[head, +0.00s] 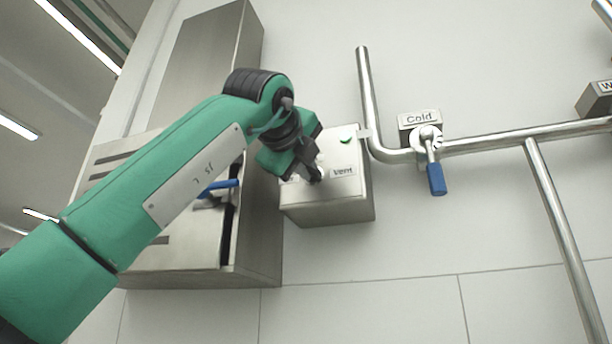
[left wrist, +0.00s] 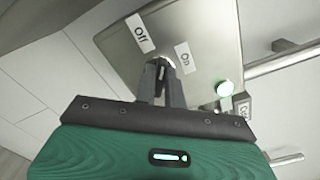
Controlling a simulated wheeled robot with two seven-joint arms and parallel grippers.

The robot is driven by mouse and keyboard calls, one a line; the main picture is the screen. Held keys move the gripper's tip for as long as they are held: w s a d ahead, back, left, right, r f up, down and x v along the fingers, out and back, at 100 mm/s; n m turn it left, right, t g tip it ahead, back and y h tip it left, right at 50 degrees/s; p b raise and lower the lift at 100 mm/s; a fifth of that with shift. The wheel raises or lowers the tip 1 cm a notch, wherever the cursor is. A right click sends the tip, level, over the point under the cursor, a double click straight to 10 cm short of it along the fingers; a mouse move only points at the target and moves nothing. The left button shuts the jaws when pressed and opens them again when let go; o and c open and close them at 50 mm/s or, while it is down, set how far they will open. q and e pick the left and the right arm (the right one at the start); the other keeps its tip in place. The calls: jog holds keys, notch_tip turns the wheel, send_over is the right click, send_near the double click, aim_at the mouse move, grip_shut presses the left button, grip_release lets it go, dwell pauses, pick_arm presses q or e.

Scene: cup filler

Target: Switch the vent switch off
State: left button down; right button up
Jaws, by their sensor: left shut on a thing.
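The vent box (head: 335,206) is a steel box on the wall with a "Vent" label (head: 343,172). It also fills the upper middle of the left wrist view (left wrist: 215,28). There, the box shows an "Off" label (left wrist: 140,33), an "On" label (left wrist: 184,57) and a bright green lamp (left wrist: 224,88). My left gripper (head: 314,174) is at the front of the box, its fingers (left wrist: 164,70) shut on the vent switch. The switch is a pale knob (left wrist: 172,63) mostly hidden by the fingers, so its direction cannot be told. My right gripper is in neither view.
A steel cabinet (head: 255,245) with a blue handle (head: 218,187) stands left of the box, behind my left arm. Right of it run steel pipes (head: 490,140) and a "Cold" valve (head: 428,135) with a blue lever (head: 437,180). The wall below the box is clear.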

pick_arm(q)
jog(key=shift+f+n+b, duration=0.15)
jog(key=shift+n+b, duration=1.3)
jog(key=shift+n, duration=2.05)
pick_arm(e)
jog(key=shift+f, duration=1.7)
pick_arm(q)
jog(key=c, duration=1.5)
grip_release()
jog(key=shift+a, duration=0.1)
